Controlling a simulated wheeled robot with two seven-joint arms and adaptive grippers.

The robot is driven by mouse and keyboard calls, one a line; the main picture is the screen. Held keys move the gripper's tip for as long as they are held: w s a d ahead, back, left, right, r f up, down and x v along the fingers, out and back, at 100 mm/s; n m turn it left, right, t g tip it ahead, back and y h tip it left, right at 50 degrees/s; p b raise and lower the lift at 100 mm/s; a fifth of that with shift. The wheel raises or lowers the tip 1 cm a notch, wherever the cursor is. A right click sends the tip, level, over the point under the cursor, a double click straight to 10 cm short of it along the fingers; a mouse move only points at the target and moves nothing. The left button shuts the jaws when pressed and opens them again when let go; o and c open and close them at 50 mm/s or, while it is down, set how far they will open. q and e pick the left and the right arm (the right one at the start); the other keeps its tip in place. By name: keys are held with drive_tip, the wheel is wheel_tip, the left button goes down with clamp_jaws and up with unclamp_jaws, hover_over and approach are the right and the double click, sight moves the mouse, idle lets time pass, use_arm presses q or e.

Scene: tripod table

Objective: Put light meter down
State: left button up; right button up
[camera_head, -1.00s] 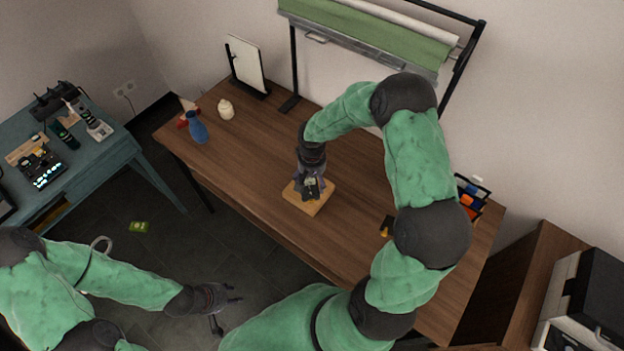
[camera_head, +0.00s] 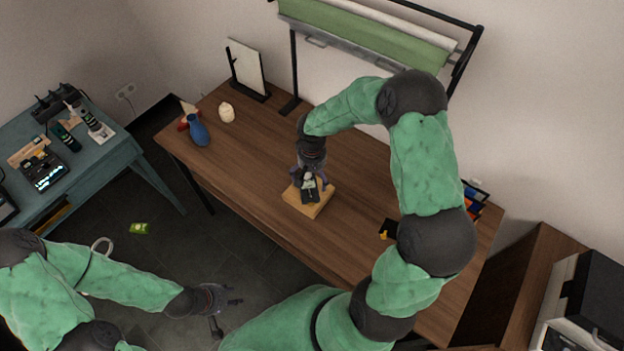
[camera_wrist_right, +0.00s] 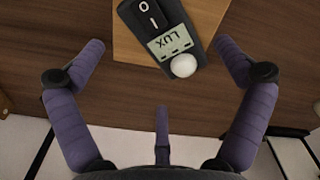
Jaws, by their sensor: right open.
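The light meter (camera_wrist_right: 165,32) is dark, with a pale LUX display and a white dome at its near end. It rests on the wooden block (camera_head: 319,207) on the brown table. It also shows in the head view (camera_head: 310,191). My right gripper (camera_wrist_right: 160,60) is open, its purple fingers spread wide and clear of the meter on both sides. In the head view my right gripper (camera_head: 309,179) is just above and behind the meter. My left gripper (camera_head: 228,309) hangs over the floor, away from the table, with its fingers apart and empty.
A blue vase (camera_head: 199,132), a cream jar (camera_head: 227,112) and a white panel on a stand (camera_head: 246,66) are at the table's far left. A black and yellow item (camera_head: 387,230) lies right of the block. The table (camera_head: 250,170) is bare left of the block.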

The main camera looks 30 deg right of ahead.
sight(312, 185)
wheel_tip(312, 185, up, 8)
drive_tip(key=p, duration=0.1)
